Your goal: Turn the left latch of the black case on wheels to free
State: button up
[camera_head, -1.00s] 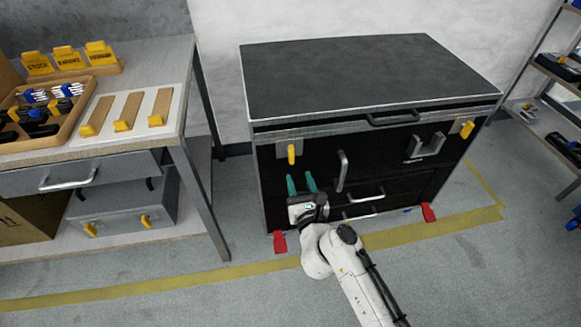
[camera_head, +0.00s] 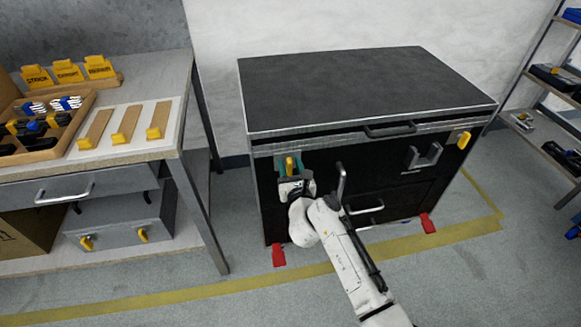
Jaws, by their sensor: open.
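The black case on wheels (camera_head: 330,195) stands against the wall with its dark lid (camera_head: 360,88) down. Its left latch (camera_head: 290,165) is a yellow handle on a metal plate at the upper left of the front. The handle looks upright; its lower part is hidden by my gripper. My gripper (camera_head: 291,169) is open, with its teal fingers on either side of the yellow handle. I cannot tell whether they touch it. The right latch (camera_head: 463,140) is a yellow handle at the upper right of the front, slightly tilted.
A metal handle (camera_head: 341,182) sticks out just right of my gripper. A grey bracket (camera_head: 423,156) is farther right. Red wheel pedals (camera_head: 278,255) show at the floor. A workbench (camera_head: 185,130) stands left, shelving (camera_head: 545,110) right. The floor in front is partly free.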

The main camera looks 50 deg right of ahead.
grip_shut()
dwell(0.3)
jog(key=shift+a+r+n, duration=0.1)
jog(key=shift+n, duration=0.2)
jog(key=n, duration=0.1)
jog(key=n+p, duration=0.2)
jog(key=shift+w+a+r+n, duration=0.1)
jog(key=shift+w+a+n, duration=0.15)
jog(key=shift+w+n, duration=0.05)
jog(key=n, duration=0.1)
jog(key=n+p, duration=0.1)
jog(key=n, duration=0.1)
jog(key=n+p, duration=0.1)
jog(key=shift+w+a+f+n, duration=0.2)
jog(key=shift+a+n, duration=0.05)
jog(key=shift+n, duration=0.05)
jog(key=n+p, duration=0.1)
jog(key=n, duration=0.2)
jog(key=f+n+p, duration=0.1)
jog(key=n, duration=0.5)
jog(key=shift+w+a+f+p, duration=0.2)
jog(key=shift+a+f+p, duration=0.05)
jog(key=shift+p, duration=0.15)
